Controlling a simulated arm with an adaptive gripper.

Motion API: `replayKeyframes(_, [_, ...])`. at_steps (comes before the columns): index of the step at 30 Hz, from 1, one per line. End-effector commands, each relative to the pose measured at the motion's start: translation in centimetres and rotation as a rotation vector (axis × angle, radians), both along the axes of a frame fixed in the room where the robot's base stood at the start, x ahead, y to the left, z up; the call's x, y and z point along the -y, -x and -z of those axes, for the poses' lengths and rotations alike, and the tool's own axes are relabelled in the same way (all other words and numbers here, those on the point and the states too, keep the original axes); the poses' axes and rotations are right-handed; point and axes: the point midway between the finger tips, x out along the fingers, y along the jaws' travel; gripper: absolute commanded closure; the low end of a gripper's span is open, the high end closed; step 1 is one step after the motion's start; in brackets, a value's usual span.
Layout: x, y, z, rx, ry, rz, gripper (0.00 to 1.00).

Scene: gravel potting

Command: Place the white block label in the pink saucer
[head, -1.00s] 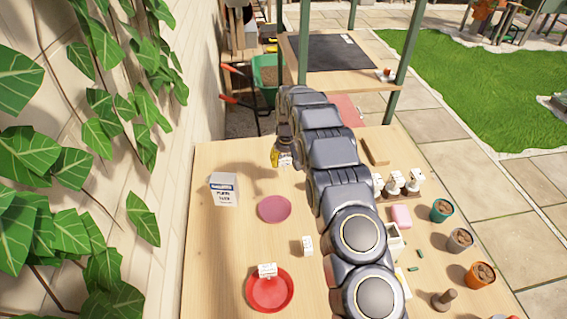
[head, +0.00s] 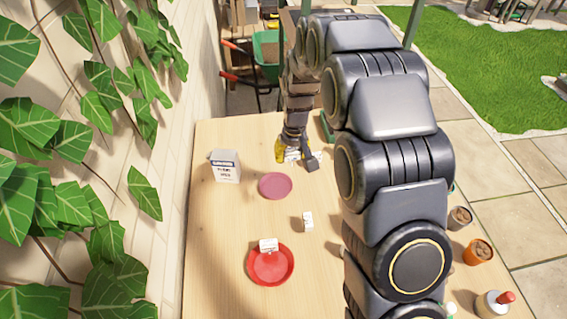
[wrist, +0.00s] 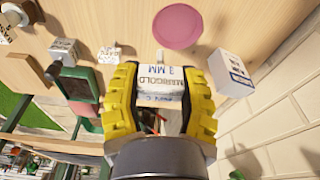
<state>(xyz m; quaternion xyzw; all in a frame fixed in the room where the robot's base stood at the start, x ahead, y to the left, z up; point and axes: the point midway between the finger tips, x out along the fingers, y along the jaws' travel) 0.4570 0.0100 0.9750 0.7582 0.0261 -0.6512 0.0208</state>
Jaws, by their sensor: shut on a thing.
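My gripper (wrist: 158,82) is shut on a white block label (wrist: 156,94), which reads "MARIGOLD 3 MM" in the wrist view. In the head view my gripper (head: 296,158) is beyond and slightly right of the pink saucer (head: 275,186), with the label (head: 292,155) partly hidden. The pink saucer lies flat and empty on the table. It shows beyond the fingertips in the wrist view (wrist: 172,28), apart from the held label.
A red saucer (head: 270,270) holds another white label (head: 268,245) at its far rim. A third white label (head: 308,221) stands on the table. A white printed carton (head: 226,167) stands left of the pink saucer.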

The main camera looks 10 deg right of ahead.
Motion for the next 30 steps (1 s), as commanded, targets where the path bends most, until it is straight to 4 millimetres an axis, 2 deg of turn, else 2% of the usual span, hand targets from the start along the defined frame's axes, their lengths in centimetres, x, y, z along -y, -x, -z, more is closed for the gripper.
replayKeyframes(9, [-1.9,7.1,-0.5,-0.003,-0.001,0.037,0.8])
replayKeyframes(16, [-2.2,10.3,-0.5,-0.004,0.002,0.063,0.8])
replayKeyframes(20, [-2.3,9.9,-0.1,-0.002,0.003,0.068,0.8])
replayKeyframes(30, [-2.9,3.2,2.9,0.001,0.002,0.067,0.8])
